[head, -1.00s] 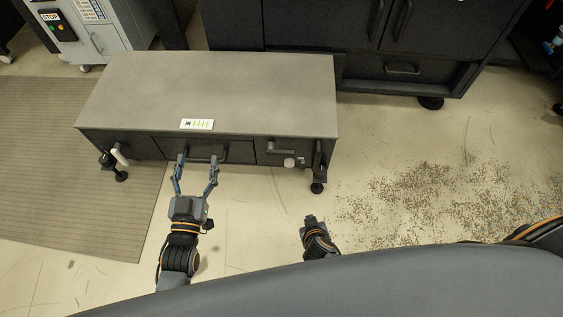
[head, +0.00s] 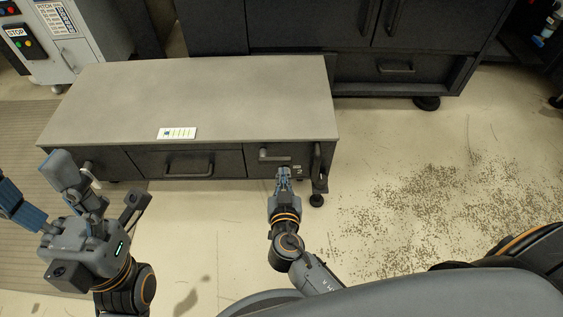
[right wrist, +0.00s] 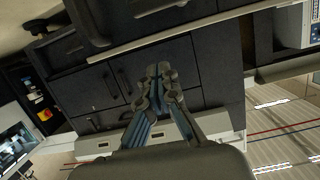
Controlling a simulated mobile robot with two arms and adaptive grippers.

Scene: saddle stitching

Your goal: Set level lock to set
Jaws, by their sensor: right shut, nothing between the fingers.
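A low bench with a grey top (head: 215,90) has dark front panels. The right panel carries a dark horizontal lever (head: 272,155), and a small light-coloured part (head: 298,169) shows below it, partly behind my gripper. I cannot tell which part is the level lock. My right gripper (head: 284,172) is shut and empty, its tips close to the panel just below the lever; contact cannot be told. Its closed fingers also show in the right wrist view (right wrist: 160,75). My left gripper (head: 38,188) has its fingers spread, off the bench's left front, near the camera.
A labelled card (head: 177,133) lies on the bench top's front edge. A drawer handle (head: 188,170) is on the middle panel, and a black upright handle (head: 317,160) is at the right corner. Small debris (head: 430,210) covers the floor at right. A large dark cabinet (head: 340,30) stands behind.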

